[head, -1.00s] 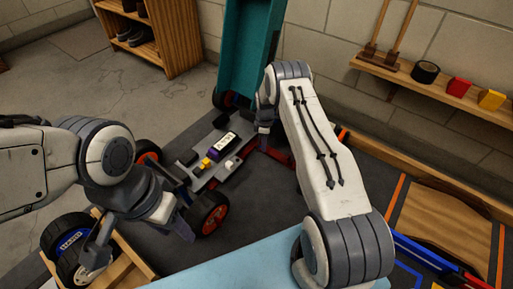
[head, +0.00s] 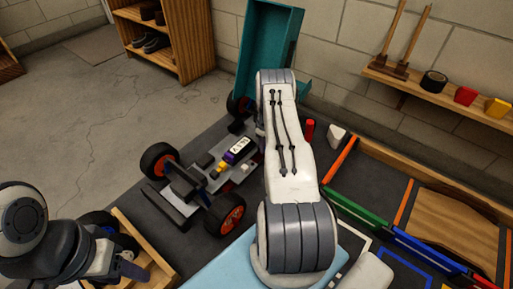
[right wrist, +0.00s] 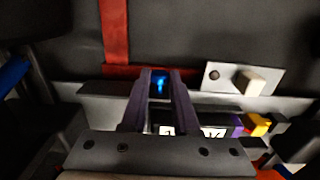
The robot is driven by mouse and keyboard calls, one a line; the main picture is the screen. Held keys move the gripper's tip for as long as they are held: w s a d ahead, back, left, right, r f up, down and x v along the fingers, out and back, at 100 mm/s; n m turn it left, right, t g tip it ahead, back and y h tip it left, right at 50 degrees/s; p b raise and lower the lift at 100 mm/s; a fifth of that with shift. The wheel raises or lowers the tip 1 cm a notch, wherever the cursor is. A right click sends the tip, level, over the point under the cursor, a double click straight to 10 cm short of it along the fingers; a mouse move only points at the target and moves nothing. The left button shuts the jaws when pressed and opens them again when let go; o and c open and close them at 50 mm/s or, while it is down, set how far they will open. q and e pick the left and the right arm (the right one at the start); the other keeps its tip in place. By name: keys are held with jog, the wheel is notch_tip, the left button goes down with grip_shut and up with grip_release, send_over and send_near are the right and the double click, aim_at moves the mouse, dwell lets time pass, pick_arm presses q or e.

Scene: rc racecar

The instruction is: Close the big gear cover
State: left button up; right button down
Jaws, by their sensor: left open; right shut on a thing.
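The car chassis (head: 205,178), grey with orange-rimmed wheels and a purple-and-white battery (head: 237,150), stands on the dark mat. My right gripper (right wrist: 160,82) is over the chassis, its fingers shut on a small dark part with a blue mark (right wrist: 160,86). I cannot tell if this part is the big gear cover. In the head view my right arm hides most of that gripper. In the right wrist view the battery (right wrist: 188,129) lies just below the fingertips. My left gripper (head: 105,272) is open at the lower left, away from the chassis.
A teal car shell (head: 262,65) stands behind the chassis. A wooden box (head: 145,250) with wheels is at the lower left. A red cylinder (head: 309,131) and a white piece (head: 337,134) lie right of my right arm. A wooden wall shelf (head: 440,95) is at the right.

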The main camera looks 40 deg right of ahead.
jog(key=shift+w+d+r, duration=0.1)
jog(key=shift+w+d, duration=0.05)
jog(key=shift+w, duration=0.05)
jog(key=c, duration=0.7)
grip_release()
jog(key=shift+s, duration=0.1)
notch_tip(320, 180, up, 10)
jog(key=p, duration=0.6)
jog(key=shift+r, duration=0.2)
